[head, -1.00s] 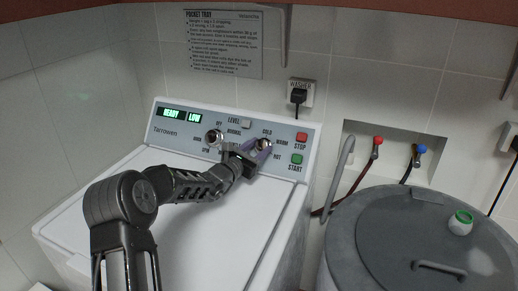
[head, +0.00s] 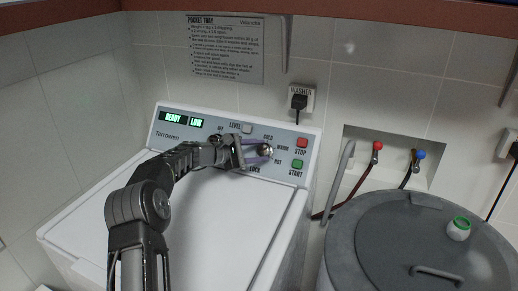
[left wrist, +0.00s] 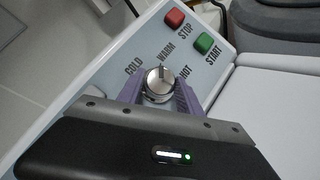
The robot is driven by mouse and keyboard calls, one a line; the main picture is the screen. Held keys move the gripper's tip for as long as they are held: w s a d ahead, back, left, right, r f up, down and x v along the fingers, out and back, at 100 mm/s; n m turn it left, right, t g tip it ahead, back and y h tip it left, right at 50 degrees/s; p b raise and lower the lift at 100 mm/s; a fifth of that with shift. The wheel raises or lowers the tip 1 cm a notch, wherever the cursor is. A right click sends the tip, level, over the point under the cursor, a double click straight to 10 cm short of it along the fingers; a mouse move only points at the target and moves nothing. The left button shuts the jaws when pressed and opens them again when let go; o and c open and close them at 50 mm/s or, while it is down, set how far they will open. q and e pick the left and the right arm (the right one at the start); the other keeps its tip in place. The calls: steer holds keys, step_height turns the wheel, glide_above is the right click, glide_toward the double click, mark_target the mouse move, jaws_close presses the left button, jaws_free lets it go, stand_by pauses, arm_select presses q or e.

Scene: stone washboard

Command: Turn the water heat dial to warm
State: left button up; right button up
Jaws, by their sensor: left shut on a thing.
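The silver heat dial (head: 266,150) sits on the washer's control panel, among the labels COLD, WARM and HOT. In the left wrist view the dial (left wrist: 159,84) has a dark mark at its top edge, pointing toward the WARM label (left wrist: 166,50). My left gripper (head: 262,152) reaches the dial from the left. Its purple fingers stand on both sides of the dial in the left wrist view (left wrist: 159,92) and are shut on it. My right gripper is not in view.
The red STOP button (head: 302,143) and green START button (head: 297,164) are right of the dial. A second knob on the panel is largely hidden by my left arm. A grey lidded tub (head: 345,235) stands at the right.

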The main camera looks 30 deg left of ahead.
arm_select(q)
steer(key=shift+m+g+p, duration=0.35)
steer(key=shift+m+g, duration=0.25)
steer(key=shift+m, duration=0.3)
steer(key=o, duration=1.4)
steer(key=shift+c, duration=0.2)
steer(key=b+v, duration=0.2)
steer(key=v, duration=0.5)
steer(key=shift+s+a, duration=0.25)
steer(key=shift+a, duration=0.05)
steer(key=shift+r, duration=0.15)
